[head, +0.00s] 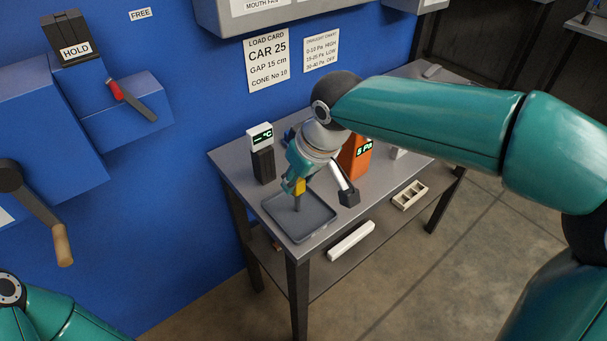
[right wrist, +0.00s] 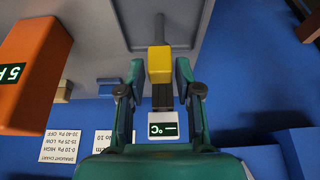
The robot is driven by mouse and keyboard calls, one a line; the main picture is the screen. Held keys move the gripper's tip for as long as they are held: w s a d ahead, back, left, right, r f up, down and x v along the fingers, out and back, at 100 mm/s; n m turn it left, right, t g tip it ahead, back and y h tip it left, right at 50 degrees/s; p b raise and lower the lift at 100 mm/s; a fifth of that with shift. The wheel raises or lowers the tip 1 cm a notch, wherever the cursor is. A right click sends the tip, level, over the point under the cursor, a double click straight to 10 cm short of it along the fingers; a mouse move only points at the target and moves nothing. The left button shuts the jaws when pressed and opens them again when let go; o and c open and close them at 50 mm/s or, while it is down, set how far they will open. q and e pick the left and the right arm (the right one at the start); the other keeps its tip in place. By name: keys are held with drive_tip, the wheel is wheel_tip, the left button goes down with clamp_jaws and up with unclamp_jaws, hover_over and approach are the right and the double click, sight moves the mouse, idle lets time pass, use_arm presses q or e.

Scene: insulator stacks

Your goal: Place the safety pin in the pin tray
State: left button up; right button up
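The safety pin (head: 299,187) has a yellow block head and a thin grey stem pointing down. My right gripper (head: 293,182) has its fingertips on either side of the yellow head. The right wrist view shows the pin's yellow head (right wrist: 159,59) between the two teal fingers. The pin tray (head: 318,224) is a shallow dark grey tray at the near end of the table. The stem is over the inside of the tray; I cannot tell whether its end touches the floor. My left gripper is out of view; only part of that arm shows at lower left.
A thermometer display (head: 259,138) stands behind the tray. An orange meter (head: 355,158) stands to its right, partly behind my arm. A white bar (head: 351,241) and a small divided box (head: 410,195) lie on the lower shelf. The blue wall is close on the left.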

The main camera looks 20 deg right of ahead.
drive_tip(key=shift+o, duration=0.7)
drive_tip(key=shift+r, duration=0.2)
drive_tip(key=p+v, duration=0.2)
drive_tip(key=v, duration=1)
drive_tip(key=shift+f, duration=0.1)
drive_tip(key=shift+s, duration=0.15)
